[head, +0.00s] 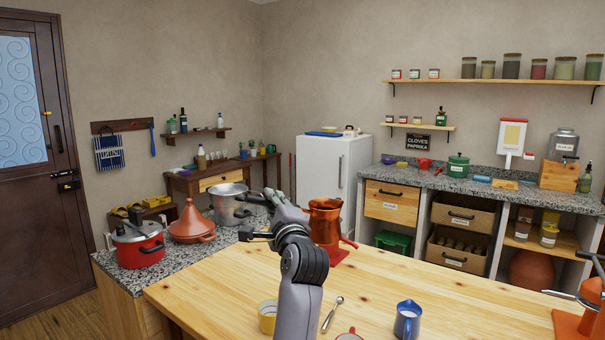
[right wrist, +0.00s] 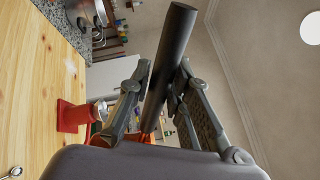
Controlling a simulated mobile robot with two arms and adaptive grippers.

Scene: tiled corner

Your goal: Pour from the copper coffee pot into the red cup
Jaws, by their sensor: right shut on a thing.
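The copper coffee pot (head: 325,224) is upright at the far edge of the wooden table in the head view. My right gripper (head: 266,214) is to its left, shut on the pot's long dark handle (right wrist: 168,68), which fills the middle of the right wrist view. A little of the copper body (right wrist: 149,138) shows behind the fingers there. I cannot tell whether the pot's base touches anything. The red cup (head: 350,335) is at the bottom edge of the head view, mostly cut off. My left gripper is out of view.
A yellow cup (head: 267,318), a spoon (head: 332,314) and a blue cup (head: 407,320) are near the front. A red stand (head: 340,257) is by the pot. An orange-red vessel (head: 590,292) is at far right. The table's middle right is clear.

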